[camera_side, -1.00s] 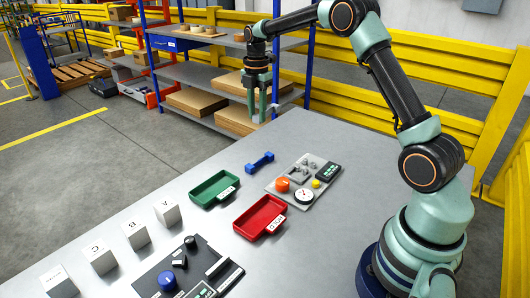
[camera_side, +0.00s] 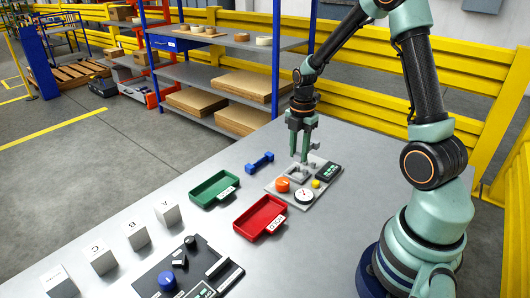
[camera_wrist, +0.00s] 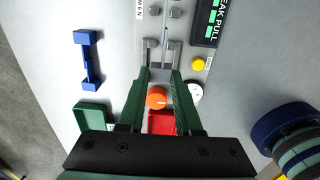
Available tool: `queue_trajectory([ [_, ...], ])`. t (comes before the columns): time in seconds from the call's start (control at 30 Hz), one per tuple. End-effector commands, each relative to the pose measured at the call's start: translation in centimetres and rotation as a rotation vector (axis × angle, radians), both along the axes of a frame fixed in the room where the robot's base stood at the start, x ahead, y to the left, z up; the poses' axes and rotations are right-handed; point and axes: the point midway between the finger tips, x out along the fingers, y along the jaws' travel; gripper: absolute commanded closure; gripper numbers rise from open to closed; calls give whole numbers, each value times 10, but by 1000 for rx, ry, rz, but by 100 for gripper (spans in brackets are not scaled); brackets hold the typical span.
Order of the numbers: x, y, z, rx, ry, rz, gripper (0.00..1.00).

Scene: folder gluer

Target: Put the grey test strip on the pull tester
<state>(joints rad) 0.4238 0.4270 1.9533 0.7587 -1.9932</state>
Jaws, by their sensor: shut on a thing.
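The pull tester is a light grey plate (camera_side: 276,188) with grey clamps, an orange knob (camera_side: 282,185), a round dial (camera_side: 304,195), a yellow button and a dark display. In the wrist view its display (camera_wrist: 208,22) reads "PEAK PULL". My gripper (camera_side: 304,158) points down over the far part of the tester, near the clamps. In the wrist view my gripper (camera_wrist: 161,76) is shut on a small grey piece (camera_wrist: 161,73), which appears to be the grey test strip. The fingers hide most of it. I cannot tell whether it touches the clamps.
A blue dumbbell-shaped piece (camera_side: 259,163) lies left of the tester. A green tray (camera_side: 199,199) and a red tray (camera_side: 245,222) stand nearer. Several lettered blocks and a black device (camera_side: 150,280) are at the front left. The table right of the tester is clear.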

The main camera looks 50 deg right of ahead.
Motion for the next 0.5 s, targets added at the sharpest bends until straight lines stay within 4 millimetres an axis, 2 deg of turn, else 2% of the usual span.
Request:
queue_trajectory([
  [0.5,0,0,-44,1,3,0,100],
])
